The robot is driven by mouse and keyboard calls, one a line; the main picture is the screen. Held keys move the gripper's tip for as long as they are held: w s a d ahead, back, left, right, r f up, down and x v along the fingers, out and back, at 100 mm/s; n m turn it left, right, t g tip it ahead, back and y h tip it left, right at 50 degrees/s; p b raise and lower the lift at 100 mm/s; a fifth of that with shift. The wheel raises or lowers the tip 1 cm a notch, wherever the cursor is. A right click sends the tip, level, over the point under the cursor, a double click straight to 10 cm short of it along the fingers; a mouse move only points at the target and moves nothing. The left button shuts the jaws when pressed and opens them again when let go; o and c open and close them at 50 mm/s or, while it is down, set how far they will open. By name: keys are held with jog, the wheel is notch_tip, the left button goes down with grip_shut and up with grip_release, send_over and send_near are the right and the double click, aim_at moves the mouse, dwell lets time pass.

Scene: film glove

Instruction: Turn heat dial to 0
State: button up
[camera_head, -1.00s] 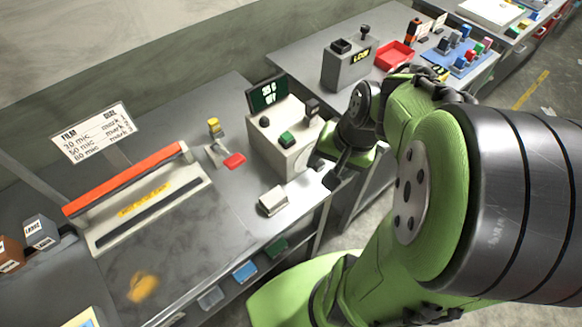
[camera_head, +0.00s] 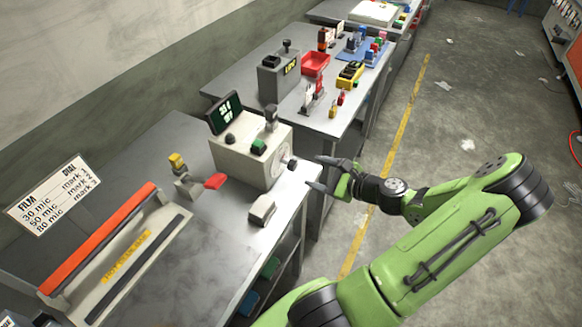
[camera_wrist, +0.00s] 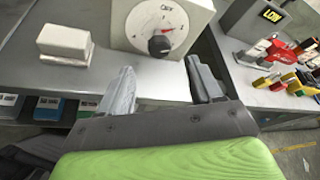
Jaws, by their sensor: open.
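The heat dial (camera_wrist: 158,43) is a dark knob on a round white marked face, on the side of a pale control box (camera_head: 238,160). In the wrist view a red mark shows at the knob's upper right; the lettering is too small to read surely. In the head view the dial (camera_head: 291,165) shows edge-on at the box's right side. My gripper (camera_head: 316,173) is open and empty, just right of the dial, its fingers pointing at it. In the wrist view my gripper (camera_wrist: 160,66) has one finger on either side below the dial, apart from it.
A small white block (camera_head: 262,209) lies on the bench in front of the box. A sealer with an orange handle (camera_head: 100,238) is at left, near a sign (camera_head: 54,193). A second table behind holds a grey LOW box (camera_head: 280,78) and a red tray (camera_head: 316,64).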

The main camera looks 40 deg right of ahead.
aim_at(295, 166)
jog(key=x, duration=1)
jog(key=shift+a+b, duration=0.1)
jog(key=shift+b, duration=0.2)
jog(key=shift+s, duration=0.1)
jog(key=shift+c, duration=0.2)
jog(key=c, duration=0.9)
